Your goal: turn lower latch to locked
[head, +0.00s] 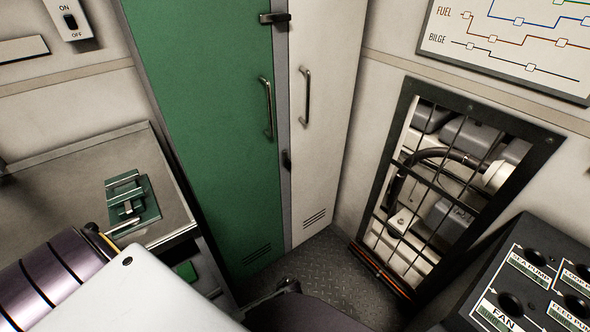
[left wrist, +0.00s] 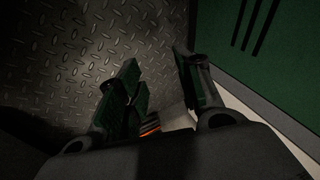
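The lower latch (head: 286,160) is a small dark piece on the seam between a green door (head: 205,120) and a white door (head: 322,120). It looks roughly upright, along the seam, and does not visibly reach across it. The upper latch (head: 275,17) is a dark bar lying across the seam. In the left wrist view my left gripper (left wrist: 160,78) has its fingers apart with nothing between them. It is over the floor near the foot of a green panel, away from the lower latch. My right gripper is not in view.
Bar handles stand out from the green door (head: 267,107) and white door (head: 305,95). A worktop (head: 60,200) with a green fixture (head: 132,198) is at left. A barred opening (head: 545,145) and a knob panel (head: 520,262) are at right. Floor plate (head: 315,258) shows before the doors.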

